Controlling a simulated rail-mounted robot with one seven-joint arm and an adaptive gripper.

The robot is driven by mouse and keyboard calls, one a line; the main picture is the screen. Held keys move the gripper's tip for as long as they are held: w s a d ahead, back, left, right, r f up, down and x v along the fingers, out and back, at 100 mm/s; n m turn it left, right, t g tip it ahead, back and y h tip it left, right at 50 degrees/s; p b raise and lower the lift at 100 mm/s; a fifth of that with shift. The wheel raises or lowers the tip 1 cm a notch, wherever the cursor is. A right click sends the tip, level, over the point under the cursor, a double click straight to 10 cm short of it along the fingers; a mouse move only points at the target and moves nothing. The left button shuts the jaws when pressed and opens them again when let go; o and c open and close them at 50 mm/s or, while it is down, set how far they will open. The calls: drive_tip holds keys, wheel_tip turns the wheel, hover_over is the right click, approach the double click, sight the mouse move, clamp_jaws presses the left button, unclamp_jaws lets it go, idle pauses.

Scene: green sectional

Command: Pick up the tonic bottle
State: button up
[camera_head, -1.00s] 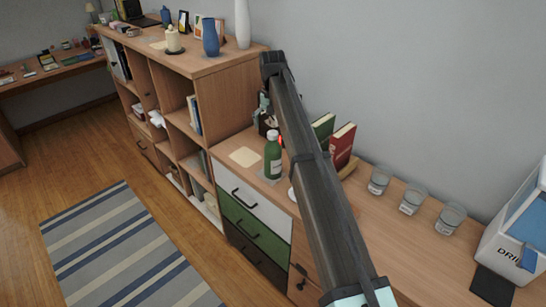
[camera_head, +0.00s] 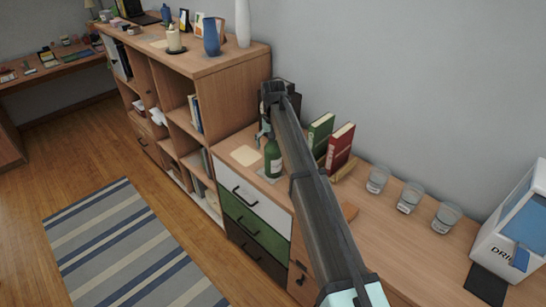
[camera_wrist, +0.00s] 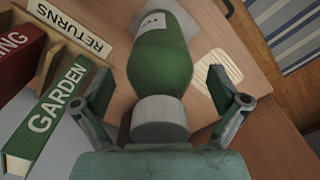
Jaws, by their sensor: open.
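The tonic bottle is green with a pale cap and a white label. In the head view the bottle (camera_head: 272,160) stands upright on the low wooden cabinet, with its top hidden by my gripper and arm. In the wrist view the bottle (camera_wrist: 160,65) lies between my open fingers, its cap nearest the palm. My gripper (camera_wrist: 160,90) has one finger on each side, with a gap to the bottle on both. In the head view my gripper (camera_head: 265,133) is at the bottle's top, partly hidden by my arm.
A green book (camera_wrist: 50,115) reading GARDEN, a red book (camera_head: 340,146) and a wooden holder marked RETURNS (camera_wrist: 70,30) stand close beside the bottle. Several glasses (camera_head: 377,180) and a white drinks box (camera_head: 505,240) are to the right. A taller shelf (camera_head: 185,70) rises at left.

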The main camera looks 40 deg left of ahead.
clamp_jaws()
drive_tip(key=shift+r, duration=0.2)
